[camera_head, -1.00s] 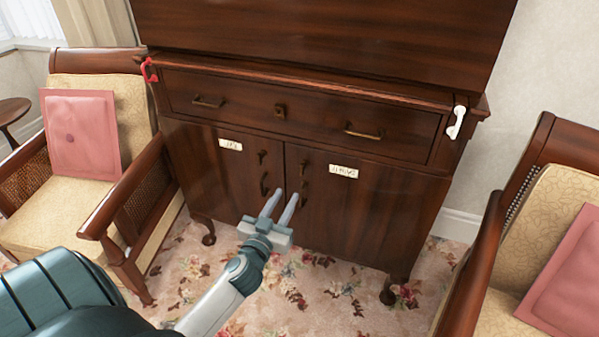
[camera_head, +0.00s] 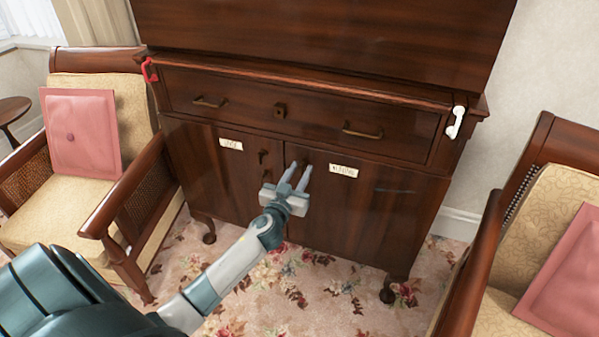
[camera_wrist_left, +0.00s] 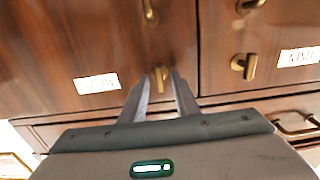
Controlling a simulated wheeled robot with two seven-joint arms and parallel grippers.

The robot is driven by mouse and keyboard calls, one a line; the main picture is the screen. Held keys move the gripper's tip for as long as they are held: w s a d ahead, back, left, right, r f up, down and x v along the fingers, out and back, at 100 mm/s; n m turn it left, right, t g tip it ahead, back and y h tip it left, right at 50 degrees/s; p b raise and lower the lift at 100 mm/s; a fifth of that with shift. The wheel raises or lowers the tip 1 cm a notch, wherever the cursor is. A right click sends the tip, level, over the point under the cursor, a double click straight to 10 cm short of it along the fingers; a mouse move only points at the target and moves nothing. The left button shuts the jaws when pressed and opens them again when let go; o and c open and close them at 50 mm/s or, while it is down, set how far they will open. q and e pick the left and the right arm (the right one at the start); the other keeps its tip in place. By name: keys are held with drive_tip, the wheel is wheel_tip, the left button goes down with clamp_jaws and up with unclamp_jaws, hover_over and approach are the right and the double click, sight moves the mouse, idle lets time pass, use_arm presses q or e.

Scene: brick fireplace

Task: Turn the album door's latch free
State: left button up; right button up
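A dark wooden cabinet has two lower doors, the left door (camera_head: 215,185) and the right door (camera_head: 370,215), each with a white label. The lettering is too small to read surely, so I cannot tell which is the album door. My left gripper (camera_head: 299,170) is in front of the right door near the centre seam. In the wrist view, its open fingers (camera_wrist_left: 161,80) stand either side of that door's brass latch (camera_wrist_left: 160,76); contact cannot be told. The left door's latch (camera_head: 263,157) also shows in the wrist view (camera_wrist_left: 249,67). My right gripper is out of view.
A drawer (camera_head: 285,113) with brass pulls is above the doors. A red hook-like piece (camera_head: 149,70) and a white one (camera_head: 455,122) are at the cabinet's sides. Armchairs with pink cushions (camera_head: 80,135) flank it. Flowered carpet (camera_head: 320,295) lies clear in front.

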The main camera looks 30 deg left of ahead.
use_arm(q)
clamp_jaws()
